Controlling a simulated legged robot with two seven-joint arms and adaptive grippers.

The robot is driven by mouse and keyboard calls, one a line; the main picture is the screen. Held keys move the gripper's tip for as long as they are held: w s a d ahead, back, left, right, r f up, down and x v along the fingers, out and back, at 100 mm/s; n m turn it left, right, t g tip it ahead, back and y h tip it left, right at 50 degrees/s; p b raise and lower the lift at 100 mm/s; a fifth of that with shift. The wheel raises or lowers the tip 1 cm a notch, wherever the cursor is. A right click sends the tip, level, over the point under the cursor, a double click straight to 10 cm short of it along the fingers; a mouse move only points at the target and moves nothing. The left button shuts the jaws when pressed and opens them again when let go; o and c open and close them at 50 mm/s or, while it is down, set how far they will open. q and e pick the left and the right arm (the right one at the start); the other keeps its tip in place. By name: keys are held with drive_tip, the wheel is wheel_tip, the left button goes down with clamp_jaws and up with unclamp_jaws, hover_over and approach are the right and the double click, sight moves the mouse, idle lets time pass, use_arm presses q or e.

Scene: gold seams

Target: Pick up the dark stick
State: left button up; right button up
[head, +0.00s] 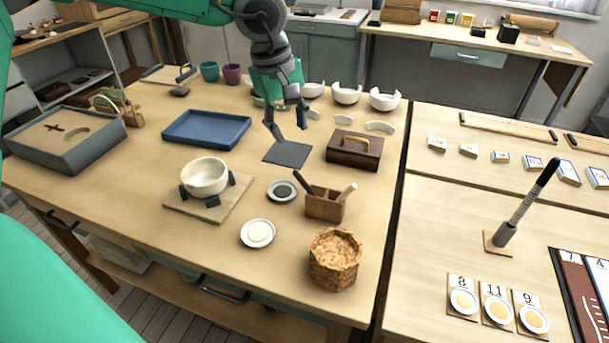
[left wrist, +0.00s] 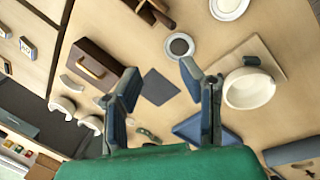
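A dark stick (head: 302,182) leans to the left out of a wooden holder (head: 324,206), with its lower end hidden inside. A pale stick (head: 347,191) leans out of the same holder to the right. In the left wrist view the holder (left wrist: 150,11) is cut off at the top edge. My left gripper (head: 290,133) is open and empty, pointing down above the dark square mat, behind the holder and apart from it. Its two spread fingers also show in the left wrist view (left wrist: 160,77). My right gripper is not in view.
A brown box with a gold handle (head: 354,151) stands behind the holder. A saucer with a dark centre (head: 282,191), a pale-centred saucer (head: 257,233) and a cork-like pot (head: 335,259) are close around it. A white bowl (head: 204,177) stands left.

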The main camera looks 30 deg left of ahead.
use_arm(q)
drive_tip(key=d+r+n+g+p, duration=0.1)
drive_tip(key=r+n+p, duration=0.1)
drive_tip(key=n+p, duration=0.45)
drive_tip(key=n+g+p, duration=0.1)
drive_tip(key=n+p, duration=0.4)
drive_tip(key=n, duration=0.4)
approach(302, 180)
drive_tip(key=shift+y, duration=0.3)
drive_tip(key=f, duration=0.2)
drive_tip(key=w+f, duration=0.1)
drive_tip(key=f, duration=0.2)
drive_tip(key=shift+w+d+f, duration=0.1)
drive_tip(key=shift+f, duration=0.1)
drive_tip(key=shift+d+f, duration=0.1)
drive_tip(key=shift+f, duration=0.45)
drive_tip(key=f, duration=0.4)
drive_tip(key=shift+s+f, duration=0.2)
drive_tip(key=shift+s, duration=0.05)
clamp_jaws()
